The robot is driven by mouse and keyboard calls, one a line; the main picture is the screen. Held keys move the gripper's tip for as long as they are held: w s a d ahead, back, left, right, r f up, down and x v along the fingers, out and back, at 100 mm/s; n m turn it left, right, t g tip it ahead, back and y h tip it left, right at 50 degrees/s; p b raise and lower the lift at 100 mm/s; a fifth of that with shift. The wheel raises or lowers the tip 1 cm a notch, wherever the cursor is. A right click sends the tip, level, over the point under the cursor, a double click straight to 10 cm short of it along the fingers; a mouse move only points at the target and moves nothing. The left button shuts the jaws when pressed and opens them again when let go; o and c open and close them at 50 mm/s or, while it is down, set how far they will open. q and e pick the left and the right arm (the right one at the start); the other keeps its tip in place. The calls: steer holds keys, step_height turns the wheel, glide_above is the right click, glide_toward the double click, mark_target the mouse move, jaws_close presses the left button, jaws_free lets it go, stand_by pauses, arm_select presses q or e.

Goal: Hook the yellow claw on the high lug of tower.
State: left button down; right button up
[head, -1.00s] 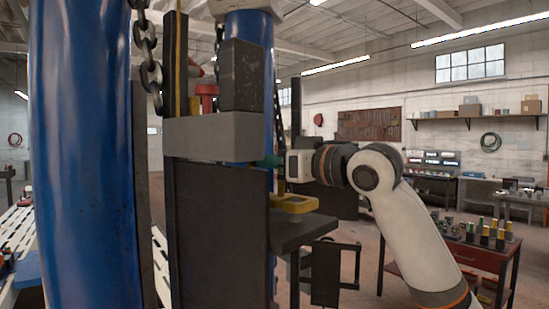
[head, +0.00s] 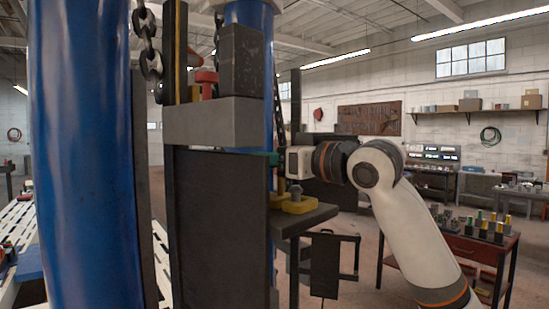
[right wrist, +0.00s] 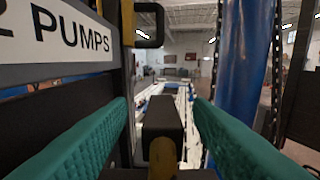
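The yellow claw (head: 298,206) has a flat yellow foot and a thin yellow shank (head: 281,186). Its foot is low at the dark shelf (head: 304,217) of the tower, and a grey post-like lug (head: 296,190) shows at the foot. I cannot tell whether the foot is fully seated around it. My left gripper is out of view.
A thick blue column (head: 85,150) and the dark tower panel (head: 220,220) with its grey beam (head: 213,123) block much of the left. A chain (head: 146,40) hangs above. A red workbench (head: 490,250) stands at right. A "PUMPS" sign (right wrist: 60,30) is close on the left.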

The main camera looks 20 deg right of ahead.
steer(key=shift+f, duration=0.15)
steer(key=shift+s+d+f+b, duration=0.1)
steer(key=shift+s+d+b, duration=0.1)
steer(key=shift+d+b, duration=0.1)
steer(key=b+v, duration=0.5)
steer(key=v, duration=0.6)
steer(key=shift+s+r, duration=0.25)
